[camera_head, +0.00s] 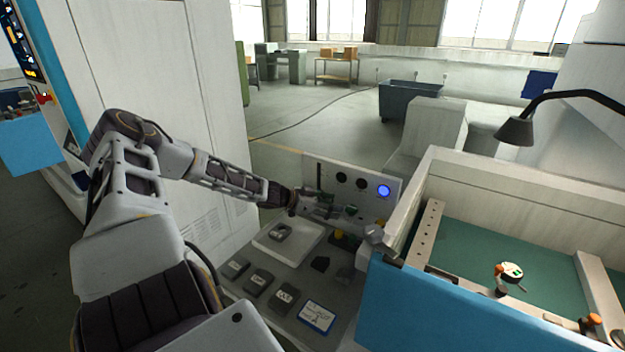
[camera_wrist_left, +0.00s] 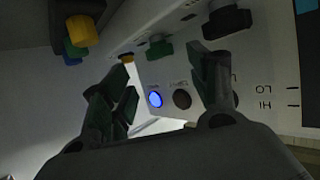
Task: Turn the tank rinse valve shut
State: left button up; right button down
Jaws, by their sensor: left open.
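My left gripper (camera_head: 326,208) reaches to the front of the upright control panel (camera_head: 325,172). In the left wrist view its two fingers (camera_wrist_left: 163,78) are spread apart with nothing between the tips. A green and dark handle (camera_wrist_left: 158,48) stands out from the panel beyond the gap, apart from the fingers. A green part (camera_head: 352,210) also shows just right of the gripper in the head view. A second dark handle (camera_wrist_left: 226,20) is near the right finger. I cannot read which handle is the tank rinse valve. My right gripper is out of view.
The panel carries a lit blue lamp (camera_head: 384,191) and dark round fittings. Below are a white tray (camera_head: 268,243), several grey blocks and a blue-edged card (camera_head: 317,317). The blue-fronted tank (camera_head: 450,305) stands close on the right, a white cabinet (camera_head: 160,70) on the left.

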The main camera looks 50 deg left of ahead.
pick_arm(q)
jog(key=v, duration=0.7)
dwell(0.4)
jog(key=shift+a, duration=0.1)
dwell(0.5)
